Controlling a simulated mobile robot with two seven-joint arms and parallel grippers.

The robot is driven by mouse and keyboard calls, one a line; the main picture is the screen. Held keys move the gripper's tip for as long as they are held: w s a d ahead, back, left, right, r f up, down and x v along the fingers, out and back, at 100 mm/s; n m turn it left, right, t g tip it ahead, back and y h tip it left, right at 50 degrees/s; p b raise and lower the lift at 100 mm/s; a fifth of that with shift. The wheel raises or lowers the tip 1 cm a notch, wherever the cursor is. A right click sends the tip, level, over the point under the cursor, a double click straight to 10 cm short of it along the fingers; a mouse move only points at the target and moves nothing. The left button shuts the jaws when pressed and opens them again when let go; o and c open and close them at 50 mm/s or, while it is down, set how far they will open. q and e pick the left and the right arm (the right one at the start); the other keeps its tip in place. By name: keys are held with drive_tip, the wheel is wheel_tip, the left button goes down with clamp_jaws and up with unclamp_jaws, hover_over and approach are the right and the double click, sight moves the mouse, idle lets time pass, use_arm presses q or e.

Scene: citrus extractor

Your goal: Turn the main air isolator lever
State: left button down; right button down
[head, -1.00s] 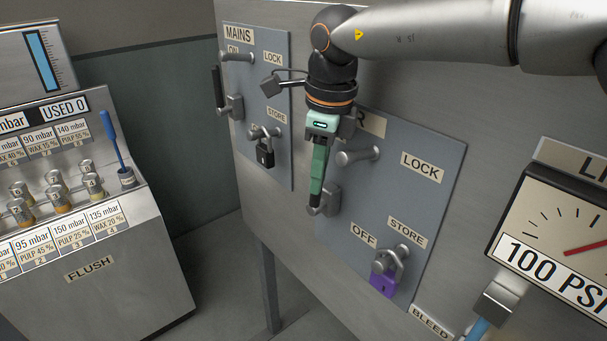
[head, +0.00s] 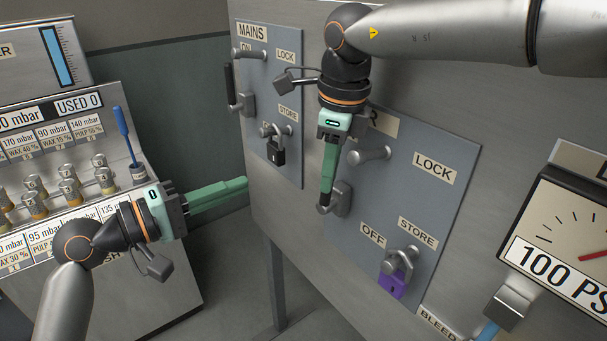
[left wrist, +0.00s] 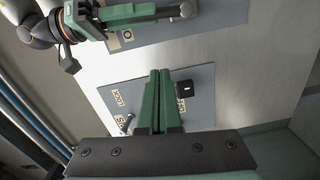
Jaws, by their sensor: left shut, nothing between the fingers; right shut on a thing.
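The right panel (head: 440,215), its label partly hidden down to a final "R", has a lever at a grey pivot block (head: 342,200). My right gripper (head: 327,190) points down at this lever and is shut on it; the gripper hides most of the handle. My left gripper (head: 240,188) is shut and empty, pointing right in front of the cabinet, apart from both panels. Its fingers (left wrist: 158,100) show in the left wrist view, with my right gripper (left wrist: 135,15) at the top. The MAINS panel (head: 275,75) has a black-handled lever (head: 231,86).
A black padlock (head: 276,152) hangs at the MAINS STORE peg, and a purple padlock (head: 392,284) at the right panel's STORE peg. A gauge (head: 560,225) is at right, a FLUSH console (head: 160,275) at left.

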use_arm(q)
drive_tip(key=w+d, duration=0.2)
drive_tip(key=d, duration=0.9)
drive_tip(key=shift+w+d+r, duration=0.2)
drive_tip(key=shift+d+r, duration=0.05)
drive_tip(key=shift+r, duration=0.1)
